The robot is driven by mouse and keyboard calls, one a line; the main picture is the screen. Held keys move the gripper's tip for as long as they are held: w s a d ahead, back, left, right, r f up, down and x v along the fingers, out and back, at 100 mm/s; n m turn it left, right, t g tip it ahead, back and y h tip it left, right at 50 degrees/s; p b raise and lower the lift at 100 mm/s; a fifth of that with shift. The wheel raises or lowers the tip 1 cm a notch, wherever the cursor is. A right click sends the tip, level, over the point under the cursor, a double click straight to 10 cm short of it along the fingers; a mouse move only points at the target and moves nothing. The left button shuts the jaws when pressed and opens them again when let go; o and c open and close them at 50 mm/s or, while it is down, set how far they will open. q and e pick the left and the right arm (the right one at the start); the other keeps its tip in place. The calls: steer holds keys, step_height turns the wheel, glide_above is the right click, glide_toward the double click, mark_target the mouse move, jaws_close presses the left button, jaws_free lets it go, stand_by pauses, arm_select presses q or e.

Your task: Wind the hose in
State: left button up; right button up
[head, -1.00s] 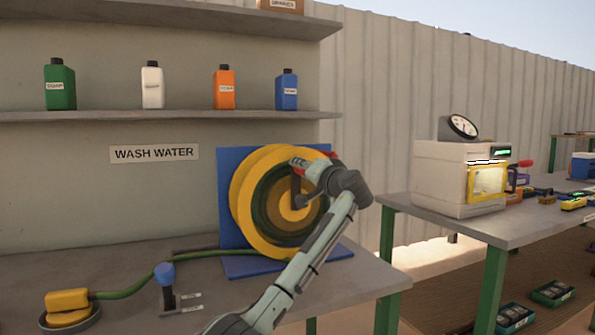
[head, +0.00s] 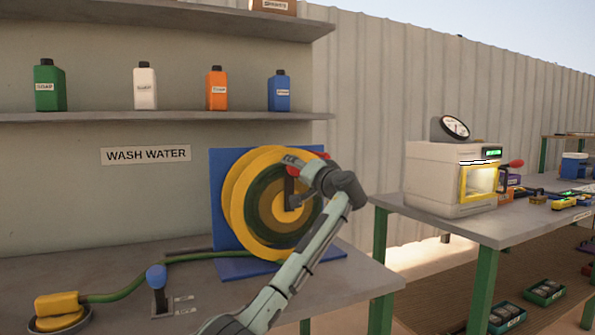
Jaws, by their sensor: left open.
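The yellow hose reel (head: 235,205) stands on a blue stand (head: 217,170) at the right end of the bench, with green hose wound on it. The green hose (head: 130,291) runs left along the bench to a yellow hose end (head: 58,304) in a round dark dish at the far left. My left gripper (head: 291,181) is open at the upper front of the reel, by a dark crank handle (head: 289,190). I cannot tell whether its fingers are around the handle or beside it. My right gripper is not in view.
A blue-topped lever (head: 157,281) stands on the bench in front of the hose. Several bottles stand on the shelf (head: 150,117) above. A second table (head: 495,229) at right holds a white oven-like machine (head: 430,180) with a gauge on top.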

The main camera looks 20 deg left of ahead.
arm_select(q)
steer(key=v, duration=1.2)
